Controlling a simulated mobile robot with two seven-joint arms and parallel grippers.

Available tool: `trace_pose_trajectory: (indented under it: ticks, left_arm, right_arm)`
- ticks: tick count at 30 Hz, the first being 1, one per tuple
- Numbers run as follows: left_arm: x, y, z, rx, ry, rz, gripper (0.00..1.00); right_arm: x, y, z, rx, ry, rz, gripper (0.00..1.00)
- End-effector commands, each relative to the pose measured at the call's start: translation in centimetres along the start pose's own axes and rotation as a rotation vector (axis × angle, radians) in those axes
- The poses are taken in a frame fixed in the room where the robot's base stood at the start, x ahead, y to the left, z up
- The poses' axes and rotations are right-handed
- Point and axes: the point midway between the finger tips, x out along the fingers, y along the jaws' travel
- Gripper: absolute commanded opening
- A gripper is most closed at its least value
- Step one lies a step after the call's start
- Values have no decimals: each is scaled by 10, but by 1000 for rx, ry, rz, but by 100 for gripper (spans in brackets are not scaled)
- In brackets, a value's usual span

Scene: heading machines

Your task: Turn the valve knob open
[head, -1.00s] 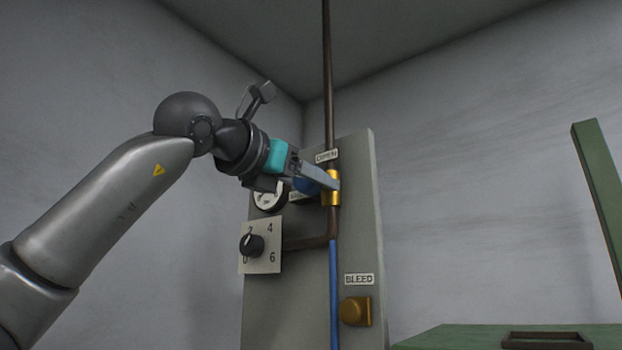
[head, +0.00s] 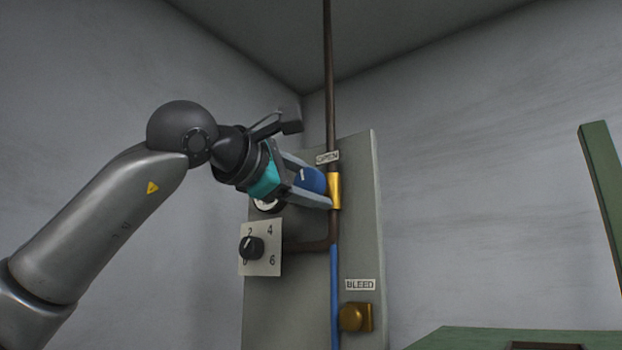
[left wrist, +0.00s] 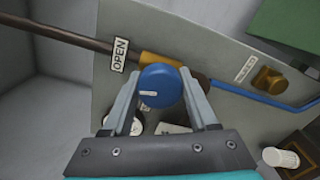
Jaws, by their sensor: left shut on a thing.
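The valve knob (head: 313,180) is blue and round with a white mark. It sits on a brass valve body (head: 335,190) in a brown vertical pipe, just below the OPEN label (head: 327,158). My left gripper (head: 309,186) is shut on the knob, with one finger on each side of it. In the left wrist view the blue knob (left wrist: 160,86) lies between the two fingers, its white mark pointing to the left of that picture. The brass valve body (left wrist: 162,60) shows just behind it. My right gripper is not in view.
The grey panel (head: 360,235) also bears a black dial on a numbered plate (head: 262,262), a partly hidden round gauge (head: 268,206) and a brass BLEED fitting (head: 355,317). A blue pipe (head: 335,290) runs downward. A green frame (head: 602,190) stands at right.

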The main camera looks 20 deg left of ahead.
Motion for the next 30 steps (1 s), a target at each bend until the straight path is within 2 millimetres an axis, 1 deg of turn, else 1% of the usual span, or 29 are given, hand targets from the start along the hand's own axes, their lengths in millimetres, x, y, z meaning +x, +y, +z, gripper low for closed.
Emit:
trace_pose_trajectory:
  ticks: [6,12,18,30]
  left_arm:
    - [-1,2,2,135,-4,4,4]
    - [-1,2,1,208,-4,4,4]
    - [-1,1,1,238,-4,3,4]
    - [-1,1,1,242,-3,2,4]
  right_arm:
    - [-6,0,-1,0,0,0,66]
    - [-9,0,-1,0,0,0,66]
    - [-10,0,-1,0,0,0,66]
    - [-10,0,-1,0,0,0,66]
